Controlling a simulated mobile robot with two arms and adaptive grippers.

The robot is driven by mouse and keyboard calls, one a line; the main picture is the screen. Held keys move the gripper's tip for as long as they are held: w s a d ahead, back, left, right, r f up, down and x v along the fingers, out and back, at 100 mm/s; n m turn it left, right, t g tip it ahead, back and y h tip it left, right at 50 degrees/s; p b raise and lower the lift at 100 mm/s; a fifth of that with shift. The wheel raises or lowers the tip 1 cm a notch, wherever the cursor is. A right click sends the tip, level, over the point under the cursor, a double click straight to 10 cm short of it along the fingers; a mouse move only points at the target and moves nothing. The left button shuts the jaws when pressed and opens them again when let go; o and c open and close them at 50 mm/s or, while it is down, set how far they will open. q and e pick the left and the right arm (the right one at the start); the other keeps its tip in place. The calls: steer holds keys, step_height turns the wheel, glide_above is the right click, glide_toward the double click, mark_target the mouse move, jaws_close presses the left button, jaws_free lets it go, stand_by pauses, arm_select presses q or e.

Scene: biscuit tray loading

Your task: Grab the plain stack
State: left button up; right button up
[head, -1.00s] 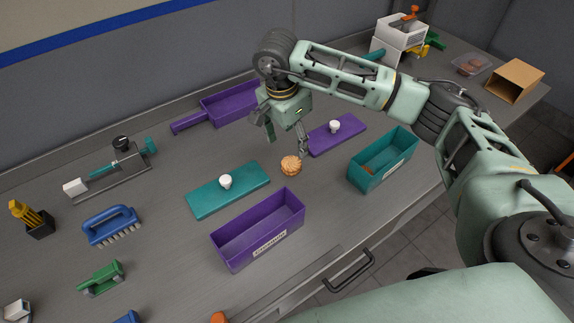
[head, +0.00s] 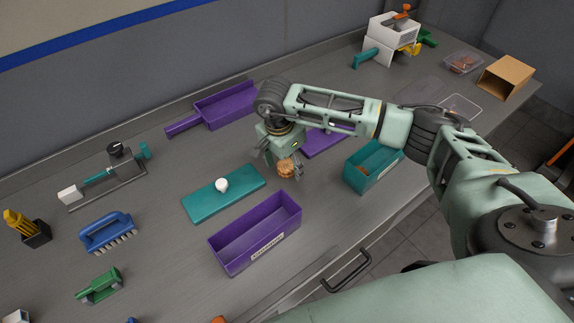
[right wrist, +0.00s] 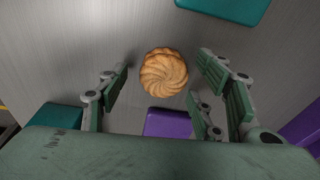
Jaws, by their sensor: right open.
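The plain stack (head: 286,169) is a small pile of round golden biscuits with a swirled top, standing on the grey counter between the teal lid and the purple lid. It also shows in the right wrist view (right wrist: 164,72), just beyond and between the open fingers. My right gripper (head: 284,171) is open and pointing down over the stack, with its fingers around the sides of it. In the right wrist view the right gripper (right wrist: 170,88) has a gap on both sides of the biscuits. My left gripper is not in view.
A teal lid (head: 205,204) with a white knob lies left of the stack. A purple tray (head: 223,252) stands in front, a teal tray (head: 362,182) to the right. A purple lid (head: 325,144) is partly hidden behind my arm.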

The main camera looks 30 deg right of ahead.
steer(key=shift+c, duration=0.4)
steer(key=c, duration=0.7)
steer(key=shift+r, duration=0.15)
